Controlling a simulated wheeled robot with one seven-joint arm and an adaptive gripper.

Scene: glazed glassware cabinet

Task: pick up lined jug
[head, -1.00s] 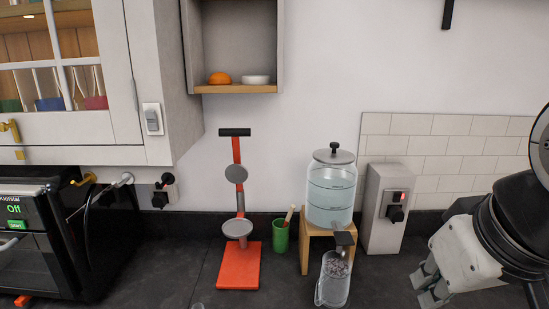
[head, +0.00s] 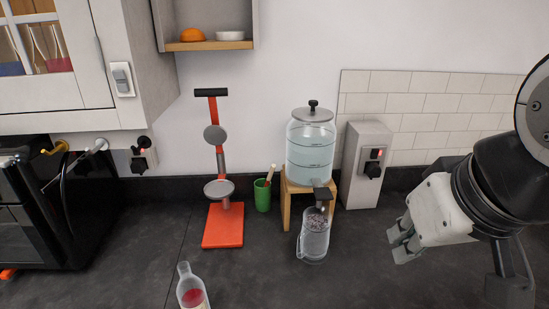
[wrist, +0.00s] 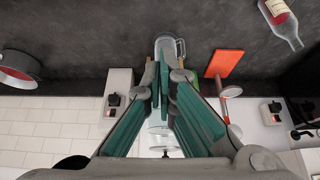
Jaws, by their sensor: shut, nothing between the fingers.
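A clear glass jug (head: 314,237) with a side handle stands upright on the dark counter, under the spout of a water dispenser, with speckled bits showing inside its upper part. Lines on the jug itself are too small to tell. My gripper (head: 402,245) is to the right of the jug in the head view, apart from it, shut and empty. In the wrist view the scene is upside down; the jug (wrist: 168,44) shows beyond my fingertips (wrist: 164,88), partly hidden by them.
The glass dispenser (head: 310,150) sits on a wooden stand just behind the jug. A grey switch box (head: 367,165) stands right of it. A green cup (head: 262,195), a red-based stand (head: 222,226) and a bottle (head: 192,290) are to the left.

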